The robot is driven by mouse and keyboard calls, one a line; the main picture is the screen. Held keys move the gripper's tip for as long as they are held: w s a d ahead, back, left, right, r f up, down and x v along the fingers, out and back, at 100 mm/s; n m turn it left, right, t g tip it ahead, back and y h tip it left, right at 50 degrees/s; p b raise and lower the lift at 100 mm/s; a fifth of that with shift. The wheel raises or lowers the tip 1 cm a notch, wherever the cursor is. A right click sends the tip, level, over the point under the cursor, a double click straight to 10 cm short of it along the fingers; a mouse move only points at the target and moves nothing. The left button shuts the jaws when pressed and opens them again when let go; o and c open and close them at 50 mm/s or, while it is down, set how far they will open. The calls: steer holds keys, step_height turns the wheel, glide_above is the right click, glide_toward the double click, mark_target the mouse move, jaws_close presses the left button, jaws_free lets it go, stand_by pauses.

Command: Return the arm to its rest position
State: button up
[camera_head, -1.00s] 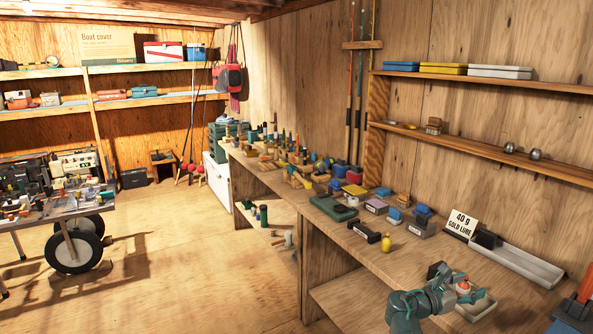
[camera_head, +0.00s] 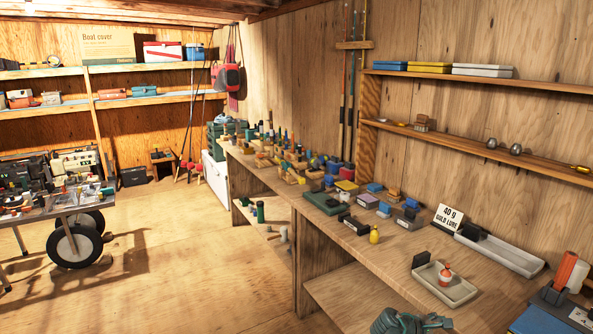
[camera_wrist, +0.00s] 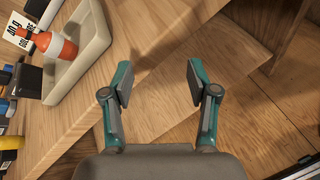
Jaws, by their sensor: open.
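My gripper (camera_wrist: 158,88) is open and empty in the wrist view, its two grey-padded fingers spread above the bench edge and the wooden floor. In the head view only a teal part of my arm shows at the bottom edge, and the fingertips cannot be made out there. Left of the fingers in the wrist view is a beige tray (camera_wrist: 92,52) with an orange-and-white float (camera_wrist: 56,46) in it. The same tray (camera_head: 462,294) and float (camera_head: 445,275) rest on the bench in the head view, apart from my arm.
A blue box (camera_head: 560,312) stands at lower right. The floor (camera_head: 190,270) left of the bench is open.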

steer(key=s+a+f+m+g+y, duration=0.1)
steer(key=s+a+f+m+y, duration=0.3)
steer(key=a+f, duration=0.35)
steer(key=s+a+f+m+g+y, duration=0.2)
steer(key=s+a+f+m+y, duration=0.15)
steer(key=a+f+m, duration=0.35)
steer(key=s+a+f+m+g+y, duration=0.1)
steer(key=s+a+f+m+y, duration=0.3)
steer(key=a+f, duration=0.45)
steer(key=s+f+g+b, duration=0.1)
steer(key=s+f+g, duration=0.2)
steer(key=s+f, duration=0.6)
steer(key=s+f+g+b, duration=0.1)
steer(key=s+f+g, duration=0.2)
steer(key=s+f, duration=0.7)
steer(key=s, duration=0.8)
steer(key=shift+s+a+g, duration=0.2)
steer(key=shift+s+g, duration=0.1)
steer(key=shift+g, duration=0.1)
